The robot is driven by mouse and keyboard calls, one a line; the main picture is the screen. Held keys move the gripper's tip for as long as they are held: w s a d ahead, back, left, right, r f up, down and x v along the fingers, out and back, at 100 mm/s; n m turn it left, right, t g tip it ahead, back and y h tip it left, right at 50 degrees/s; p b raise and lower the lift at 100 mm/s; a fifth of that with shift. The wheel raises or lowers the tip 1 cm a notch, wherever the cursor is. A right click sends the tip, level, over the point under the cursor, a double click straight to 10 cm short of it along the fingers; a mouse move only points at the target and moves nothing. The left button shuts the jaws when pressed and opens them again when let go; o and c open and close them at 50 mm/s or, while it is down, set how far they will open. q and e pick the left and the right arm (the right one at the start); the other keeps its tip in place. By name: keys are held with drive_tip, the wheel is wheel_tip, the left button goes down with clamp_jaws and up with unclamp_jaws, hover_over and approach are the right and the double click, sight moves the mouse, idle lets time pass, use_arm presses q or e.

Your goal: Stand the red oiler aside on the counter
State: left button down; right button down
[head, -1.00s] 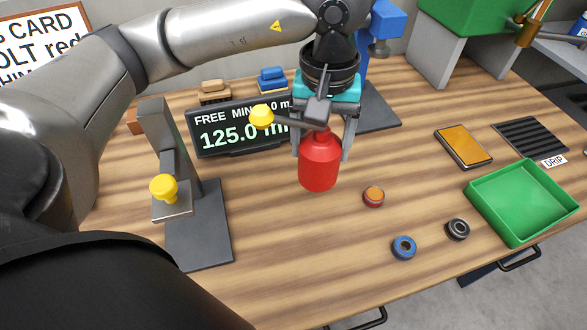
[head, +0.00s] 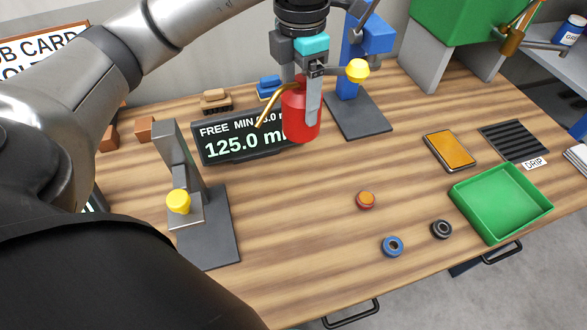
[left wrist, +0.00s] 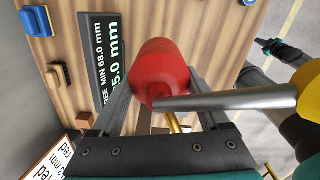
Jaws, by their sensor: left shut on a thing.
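The red oiler (head: 300,118) is held upright between the fingers of my left gripper (head: 306,105), in front of the right part of the black display. A thin brass spout points down to the left from it. In the left wrist view the red oiler (left wrist: 160,70) sits between both fingers, with a grey bar ending in yellow crossing in front. The wooden counter (head: 290,220) is below it; I cannot tell the exact gap under the oiler. My right gripper is not in view.
The display (head: 240,140) reads 125.0 mm. A grey stand with a yellow knob (head: 178,202) is at left, a blue stand (head: 362,118) behind right. The front middle counter is clear.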

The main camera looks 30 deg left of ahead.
sight(292, 118)
use_arm(q)
drive_tip(key=n, duration=0.2)
drive_tip(key=a+r+n+p, duration=0.1)
drive_tip(key=n, duration=0.1)
drive_tip(key=r+n, duration=0.1)
drive_tip(key=n, duration=0.1)
drive_tip(key=shift+w+a, duration=0.25)
drive_tip(key=shift+a, duration=0.1)
drive_tip(key=shift+n, duration=0.3)
wheel_tip(292, 118, down, 20)
drive_tip(key=shift+r+b, duration=0.1)
drive_tip(key=shift+b, duration=0.25)
unclamp_jaws()
wheel_tip(292, 118, up, 12)
